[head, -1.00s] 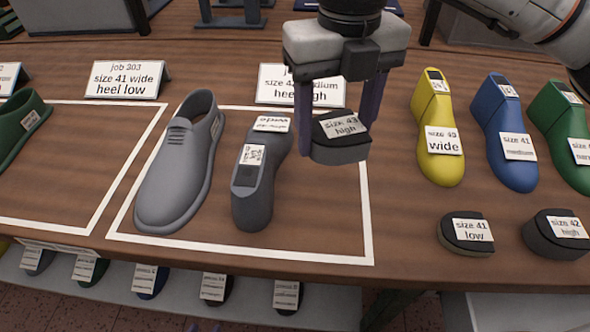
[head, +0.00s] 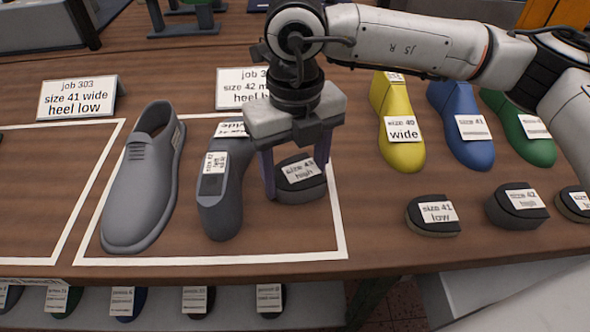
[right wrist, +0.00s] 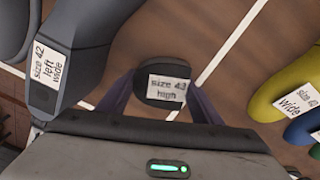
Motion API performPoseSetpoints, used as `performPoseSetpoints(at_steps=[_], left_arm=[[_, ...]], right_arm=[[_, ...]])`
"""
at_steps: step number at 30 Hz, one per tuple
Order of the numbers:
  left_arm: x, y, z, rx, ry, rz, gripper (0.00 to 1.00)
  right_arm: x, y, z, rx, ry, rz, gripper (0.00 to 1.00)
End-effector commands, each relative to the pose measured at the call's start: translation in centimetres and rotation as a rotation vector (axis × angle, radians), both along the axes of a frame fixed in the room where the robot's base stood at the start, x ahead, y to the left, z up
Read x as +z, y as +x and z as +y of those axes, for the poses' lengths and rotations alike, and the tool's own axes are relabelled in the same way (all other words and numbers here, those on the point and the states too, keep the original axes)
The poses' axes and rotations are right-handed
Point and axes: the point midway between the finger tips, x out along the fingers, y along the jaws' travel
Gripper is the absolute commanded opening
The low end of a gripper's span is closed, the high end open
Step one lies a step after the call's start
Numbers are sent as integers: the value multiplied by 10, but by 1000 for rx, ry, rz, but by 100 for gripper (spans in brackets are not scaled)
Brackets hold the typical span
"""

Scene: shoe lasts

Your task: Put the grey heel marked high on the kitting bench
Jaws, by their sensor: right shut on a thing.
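The dark grey heel (head: 301,180), with a label reading "high" and a size like 43, is between the fingers of my right gripper (head: 296,178). The gripper is shut on it, fingers pointing down. The heel is low, at or just above the wooden bench (head: 385,245), inside the right part of a white outline, right of the grey last. Contact with the wood is hard to tell. In the right wrist view the heel (right wrist: 162,86) sits label up between the fingertips. My left gripper is out of view.
A grey shoe (head: 145,180) and a grey last (head: 222,195) stand left of the heel in the same outline. A job card (head: 245,90) stands behind. Yellow (head: 400,150) and blue (head: 465,140) lasts, and heels marked low (head: 433,215) and high (head: 517,205), are to the right.

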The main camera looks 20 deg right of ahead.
Motion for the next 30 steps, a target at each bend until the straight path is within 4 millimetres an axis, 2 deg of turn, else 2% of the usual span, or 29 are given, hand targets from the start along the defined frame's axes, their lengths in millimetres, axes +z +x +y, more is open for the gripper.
performPoseSetpoints(at_steps=[2, 3, 5, 6, 14, 18, 20, 30], left_arm=[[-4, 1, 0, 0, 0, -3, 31], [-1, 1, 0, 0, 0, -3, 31], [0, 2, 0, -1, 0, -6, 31], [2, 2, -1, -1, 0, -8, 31], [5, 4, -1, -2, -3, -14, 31], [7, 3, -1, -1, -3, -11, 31], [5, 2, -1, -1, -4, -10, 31], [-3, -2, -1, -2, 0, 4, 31]], right_arm=[[-5, 0, 0, 0, 0, 0, 35], [-2, 0, 0, 0, 0, 0, 66], [-2, 0, 0, 0, 0, 0, 76], [-2, 0, 0, 0, 0, 0, 78], [-1, 0, 0, 0, 0, 0, 78], [6, 1, 0, 0, 0, -2, 78], [15, 1, 0, 0, -1, -3, 78], [88, 1, 1, 0, 0, -4, 78]])
